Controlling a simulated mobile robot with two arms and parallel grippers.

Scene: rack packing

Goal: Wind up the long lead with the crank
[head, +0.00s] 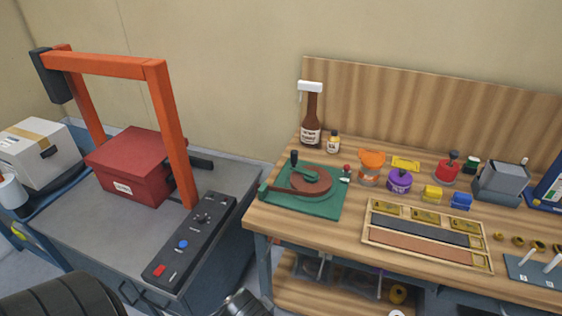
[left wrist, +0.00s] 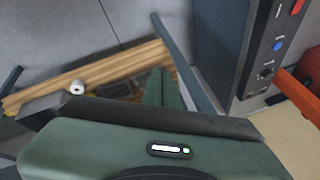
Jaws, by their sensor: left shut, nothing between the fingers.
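A dark upright crank knob (head: 294,158) stands at the drum's back left. A small red and white piece (head: 346,172) sits at the plate's right edge. I cannot make out the long lead. My left gripper (left wrist: 162,88) is shut and empty in the left wrist view, low beside the bench and away from the crank. My right gripper is not in view.
A grey cabinet (head: 85,232) at the left carries a red box (head: 131,168) under an orange frame (head: 110,65) and a black control panel (head: 188,240).

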